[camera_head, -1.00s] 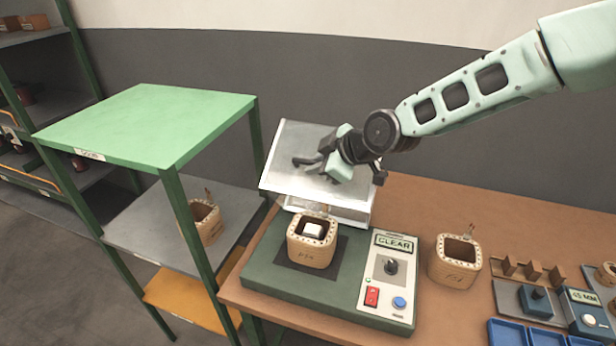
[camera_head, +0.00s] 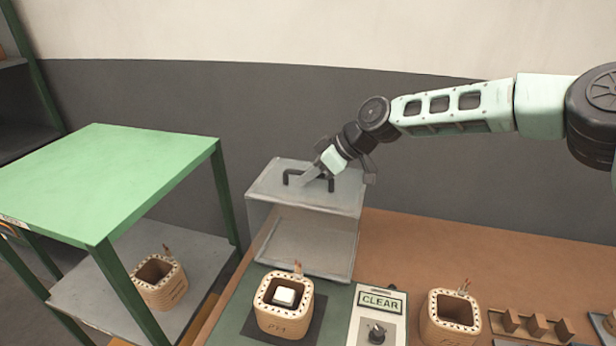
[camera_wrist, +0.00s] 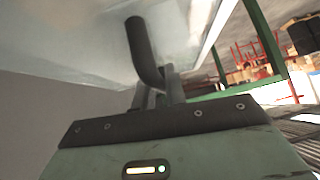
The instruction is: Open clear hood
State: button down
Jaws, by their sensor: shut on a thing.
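The clear hood (camera_head: 320,188) stands swung up at the back of the green station base (camera_head: 236,308), with its open side facing forward. It carries a dark bar handle (camera_head: 294,177). My gripper (camera_head: 313,175) is shut on that handle. In the wrist view the handle (camera_wrist: 143,50) runs down between the fingers of my gripper (camera_wrist: 160,88), in front of the hood panel (camera_wrist: 70,40). A wooden coil block (camera_head: 284,318) with a white piece inside stands uncovered on the base. The panel labelled CLEAR (camera_head: 380,301) is beside it.
A green-topped rack (camera_head: 110,180) stands at the left, with another coil block (camera_head: 160,282) on its lower shelf. A further coil block (camera_head: 450,318) and a wooden fixture (camera_head: 535,325) sit on the brown bench (camera_head: 430,245). The dark wall is behind the hood.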

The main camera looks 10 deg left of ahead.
jog(key=shift+a, duration=0.1)
dwell(0.3)
jog(key=c, duration=1.7)
grip_release()
jog(key=b+v, duration=0.5)
jog(key=v, duration=1.2)
jog(key=shift+d, duration=0.25)
